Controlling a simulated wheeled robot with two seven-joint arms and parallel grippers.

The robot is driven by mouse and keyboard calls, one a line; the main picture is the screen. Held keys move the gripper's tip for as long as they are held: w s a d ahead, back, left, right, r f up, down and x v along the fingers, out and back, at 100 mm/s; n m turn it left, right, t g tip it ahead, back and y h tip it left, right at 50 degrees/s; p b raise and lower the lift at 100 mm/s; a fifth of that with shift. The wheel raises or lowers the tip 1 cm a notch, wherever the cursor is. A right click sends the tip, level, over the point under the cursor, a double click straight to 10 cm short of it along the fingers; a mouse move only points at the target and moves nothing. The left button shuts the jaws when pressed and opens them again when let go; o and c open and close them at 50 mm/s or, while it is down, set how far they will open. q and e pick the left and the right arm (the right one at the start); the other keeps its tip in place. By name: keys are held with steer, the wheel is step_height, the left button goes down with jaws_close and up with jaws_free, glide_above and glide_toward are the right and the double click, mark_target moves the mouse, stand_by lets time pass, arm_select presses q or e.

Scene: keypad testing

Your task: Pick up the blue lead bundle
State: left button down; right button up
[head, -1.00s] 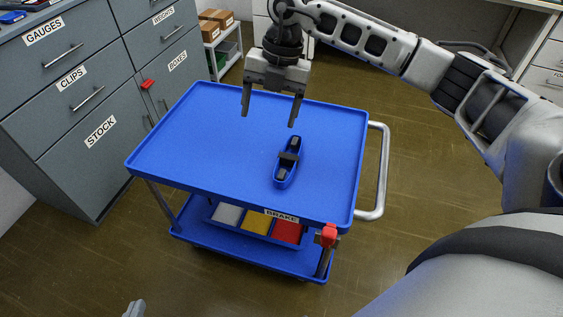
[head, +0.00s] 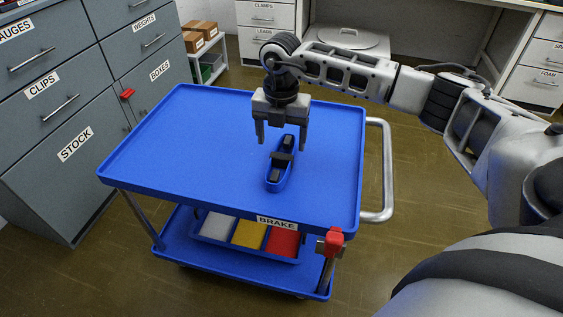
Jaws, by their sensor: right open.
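The blue lead bundle (head: 275,179), a long blue loop with a dark band around its middle and dark ends, lies on the top tray of the blue cart (head: 190,140). My right gripper (head: 281,147) is open and points down at the far end of the bundle, with one finger on each side in the picture. I cannot tell how high the fingertips are above the tray. The gripper looks empty. My left gripper is not in view.
The cart has a raised rim, a metal handle (head: 386,170) at right and a red brake lever (head: 333,240). Its lower shelf holds grey, yellow and red bins (head: 248,235). Grey drawer cabinets (head: 60,140) stand at left. The rest of the top tray is clear.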

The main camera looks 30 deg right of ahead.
mark_target(281, 155)
steer(key=f, duration=0.2)
steer(key=f+b, duration=0.1)
steer(key=f, duration=0.2)
steer(key=shift+s+f, duration=0.2)
steer(key=shift+f, duration=0.2)
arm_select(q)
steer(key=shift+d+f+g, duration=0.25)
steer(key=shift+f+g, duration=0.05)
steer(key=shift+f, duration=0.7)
arm_select(e)
steer(key=c, duration=1.1)
